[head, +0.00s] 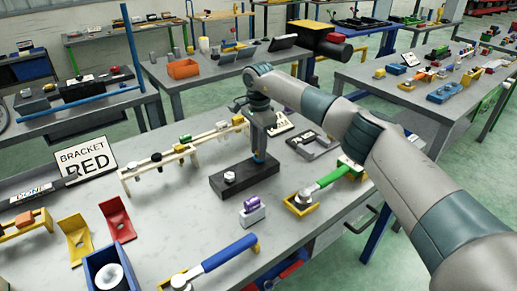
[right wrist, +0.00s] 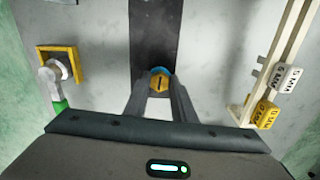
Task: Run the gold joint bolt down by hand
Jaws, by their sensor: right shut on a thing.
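The gold joint bolt (right wrist: 158,82) has a slotted head and shows between my right fingertips in the right wrist view, with a blue ring or collar around its far side. My right gripper (right wrist: 159,88) is shut on it. In the head view my right gripper (head: 259,157) points down at the right end of a black joint block (head: 238,182), where a bit of blue shows at the tips. The fingers hide the gold bolt there. A silver hex bolt (head: 230,177) stands in the block's left part. I cannot tell how deep the gold bolt sits. My left gripper is not in view.
A cream rack (head: 185,150) with several small parts stands behind the block. A green-handled wrench (head: 330,178) lies by a yellow tray (head: 299,208) at right. A purple-topped part (head: 252,210) and a blue-handled wrench (head: 225,254) are in front. A bracket sign (head: 87,160) stands left.

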